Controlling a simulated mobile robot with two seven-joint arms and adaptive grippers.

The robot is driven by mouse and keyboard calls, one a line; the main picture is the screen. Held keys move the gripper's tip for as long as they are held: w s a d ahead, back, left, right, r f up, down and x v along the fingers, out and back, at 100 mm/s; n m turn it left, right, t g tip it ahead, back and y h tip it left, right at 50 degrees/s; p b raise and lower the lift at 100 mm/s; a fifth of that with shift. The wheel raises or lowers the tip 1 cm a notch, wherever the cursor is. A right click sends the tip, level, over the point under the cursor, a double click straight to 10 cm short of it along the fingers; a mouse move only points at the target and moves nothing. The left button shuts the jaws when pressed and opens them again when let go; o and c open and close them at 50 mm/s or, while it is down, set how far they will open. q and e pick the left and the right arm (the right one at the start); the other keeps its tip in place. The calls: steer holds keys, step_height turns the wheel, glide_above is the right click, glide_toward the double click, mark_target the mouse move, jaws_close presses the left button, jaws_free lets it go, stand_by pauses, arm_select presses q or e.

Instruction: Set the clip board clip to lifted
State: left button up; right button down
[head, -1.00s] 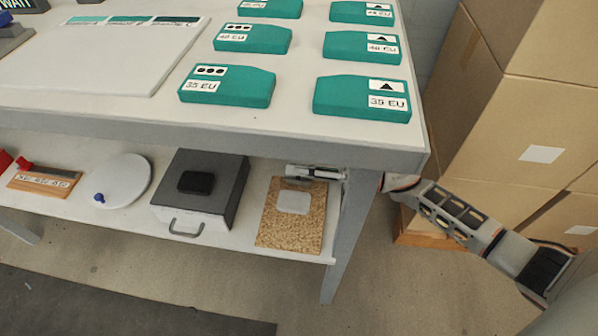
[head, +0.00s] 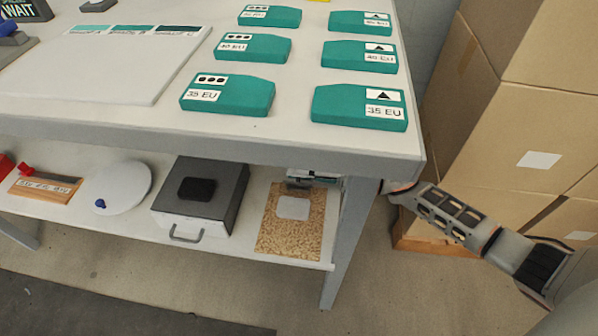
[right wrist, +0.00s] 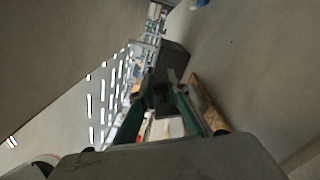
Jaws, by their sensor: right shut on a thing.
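The clip board (head: 280,238) is a speckled brown board with a pale label (head: 293,208), lying on the lower shelf at its right end. Its edge also shows in the right wrist view (right wrist: 209,102). My right gripper (head: 300,184) reaches in under the table top from the right, at the board's back edge where the clip is. It is shut on the clip, which is mostly hidden by the fingers. In the right wrist view, the fingers (right wrist: 163,90) converge ahead. The clip's exact angle cannot be told. My left gripper is not in view.
A grey box with a handle (head: 222,205) stands left of the board on the lower shelf (head: 255,248). A white disc (head: 125,190) lies further left. The table's leg (head: 345,240) and top edge (head: 240,147) are close to my right arm. Cardboard boxes (head: 520,130) stand at right.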

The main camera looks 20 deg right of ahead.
steer(key=c, duration=2)
jaws_free()
steer(key=v, duration=1.2)
